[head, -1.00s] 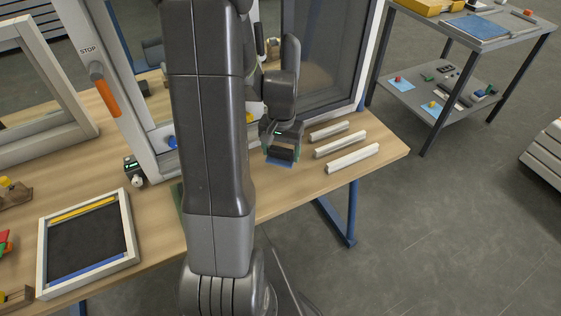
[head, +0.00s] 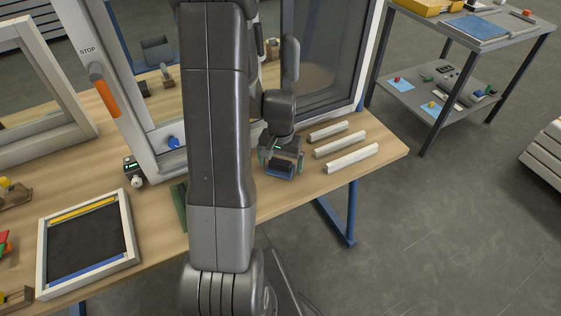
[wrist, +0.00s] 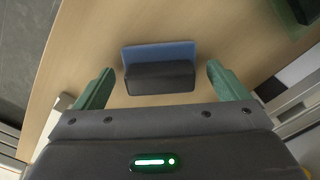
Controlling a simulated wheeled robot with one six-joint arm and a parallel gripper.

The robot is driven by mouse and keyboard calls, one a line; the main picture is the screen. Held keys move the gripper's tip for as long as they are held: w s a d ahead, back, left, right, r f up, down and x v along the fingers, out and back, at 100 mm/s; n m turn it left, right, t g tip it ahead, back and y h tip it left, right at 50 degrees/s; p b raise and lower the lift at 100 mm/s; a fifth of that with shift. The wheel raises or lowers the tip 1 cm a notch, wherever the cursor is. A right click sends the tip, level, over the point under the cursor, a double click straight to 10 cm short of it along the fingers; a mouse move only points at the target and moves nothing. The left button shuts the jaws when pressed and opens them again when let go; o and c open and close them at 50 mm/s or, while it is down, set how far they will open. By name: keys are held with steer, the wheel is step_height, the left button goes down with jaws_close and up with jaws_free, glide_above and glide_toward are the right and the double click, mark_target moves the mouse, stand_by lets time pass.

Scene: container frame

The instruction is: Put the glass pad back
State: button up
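A dark block with a flat blue piece along one long side, which I take to be the glass pad (wrist: 160,78), lies on the wooden table in the wrist view. Whether the blue is part of it or a marking under it, I cannot tell. In the head view the dark block (head: 284,165) shows below my gripper (head: 281,163), with blue along its near edge. In the wrist view my gripper (wrist: 160,67) has its two green fingers wide apart, one on each side of the block, with gaps between. Nothing is held.
Several pale bars (head: 340,145) lie to the right of my gripper. A framed window (head: 325,60) stands behind it. A white-rimmed tray (head: 130,235) and a small device (head: 133,171) are at left. A dark green piece (head: 180,205) is partly hidden by my arm.

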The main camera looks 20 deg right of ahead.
mark_target(281, 161)
steer(key=shift+r, duration=0.15)
step_height(281, 161, up, 12)
stand_by(0.6)
steer(key=shift+f, duration=0.2)
step_height(281, 161, down, 12)
steer(key=shift+r, duration=1.05)
steer(key=shift+f, duration=0.1)
